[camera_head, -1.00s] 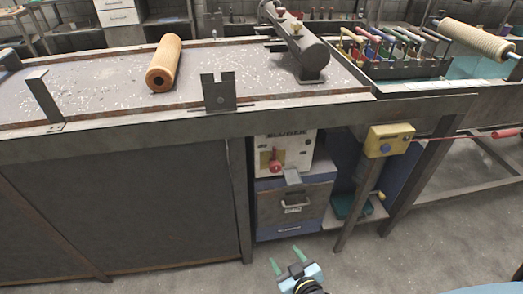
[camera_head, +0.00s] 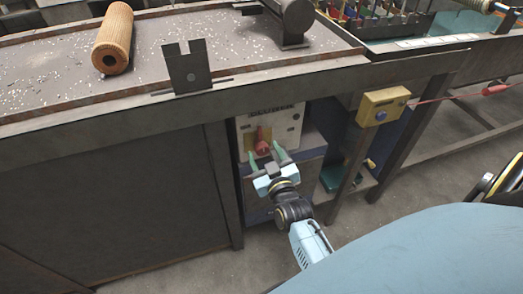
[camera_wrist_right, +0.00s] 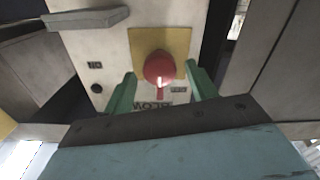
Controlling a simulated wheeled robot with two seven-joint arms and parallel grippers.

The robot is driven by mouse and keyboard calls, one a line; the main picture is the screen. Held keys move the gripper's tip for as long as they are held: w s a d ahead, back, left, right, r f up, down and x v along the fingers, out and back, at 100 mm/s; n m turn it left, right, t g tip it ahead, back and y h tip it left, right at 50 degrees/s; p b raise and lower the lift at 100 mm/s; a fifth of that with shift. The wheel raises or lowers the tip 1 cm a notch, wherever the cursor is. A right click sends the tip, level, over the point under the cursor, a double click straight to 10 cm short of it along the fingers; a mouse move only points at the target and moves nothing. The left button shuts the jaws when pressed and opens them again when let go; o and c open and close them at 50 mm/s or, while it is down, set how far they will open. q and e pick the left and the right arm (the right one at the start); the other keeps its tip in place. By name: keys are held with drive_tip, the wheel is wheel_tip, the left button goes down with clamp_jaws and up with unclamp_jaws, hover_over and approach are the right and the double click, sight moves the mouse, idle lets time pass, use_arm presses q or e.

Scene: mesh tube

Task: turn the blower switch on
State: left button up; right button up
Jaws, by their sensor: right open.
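The blower switch (camera_head: 262,142) is a red rotary knob on a yellow plate, on the front of a white blower box (camera_head: 287,128) under the bench. In the right wrist view the red switch (camera_wrist_right: 159,67) sits in the upper middle, with lettering on the box around it. My right gripper (camera_head: 265,157) has green fingers and is open just in front of and below the switch. In the right wrist view its two fingertips (camera_wrist_right: 158,82) stand on either side of the knob, with gaps between. Whether they reach its depth is unclear. My left gripper is not in view.
The bench edge (camera_head: 180,117) overhangs the box. A bench leg (camera_head: 222,185) stands to its left, and a yellow button box (camera_head: 384,105) on a post to its right. A ribbed brown roll (camera_head: 113,38) lies on the bench top.

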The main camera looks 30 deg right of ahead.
sight(261, 142)
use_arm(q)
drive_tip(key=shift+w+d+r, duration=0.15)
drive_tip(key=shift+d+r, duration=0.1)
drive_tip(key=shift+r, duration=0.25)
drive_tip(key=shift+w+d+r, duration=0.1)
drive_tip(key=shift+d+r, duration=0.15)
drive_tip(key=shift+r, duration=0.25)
use_arm(e)
drive_tip(key=shift+x, duration=1.45)
drive_tip(key=c, duration=1)
